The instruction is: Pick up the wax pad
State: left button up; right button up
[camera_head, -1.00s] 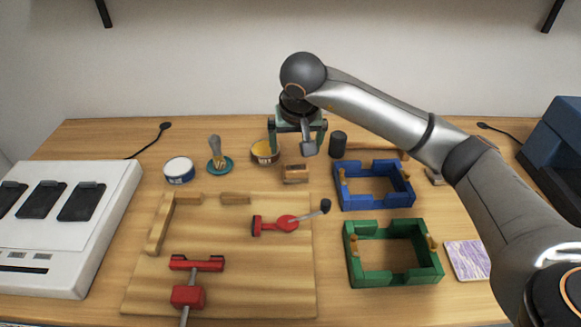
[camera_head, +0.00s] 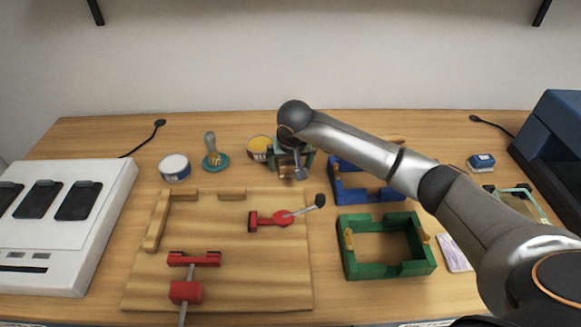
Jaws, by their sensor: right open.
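I cannot tell for certain which thing is the wax pad. A small wooden block, seen clearly earlier between the yellow tin (camera_head: 259,148) and the blue frame (camera_head: 348,190), is now almost wholly hidden by my right gripper (camera_head: 288,172). My right gripper is open, pointing down, low over that spot. I cannot tell whether its fingers touch the block. A purple-and-white marbled pad (camera_head: 455,252) lies at the right, partly hidden behind my right arm. My left gripper is not in view.
A white tin (camera_head: 174,167) and a brush on a teal base (camera_head: 215,155) stand left of the yellow tin. A wooden board (camera_head: 225,275) with red clamps (camera_head: 186,291) fills the front middle. A green frame (camera_head: 385,271) stands right; a small blue box (camera_head: 481,161) lies behind.

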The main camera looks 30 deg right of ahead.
jog(key=c, duration=1.2)
jog(key=shift+c, duration=0.2)
jog(key=shift+r, duration=0.2)
jog(key=shift+r, duration=0.65)
jog(key=s+a+r+b, duration=0.2)
jog(key=s+a+r, duration=0.7)
jog(key=s+r, duration=0.1)
jog(key=shift+v, duration=0.75)
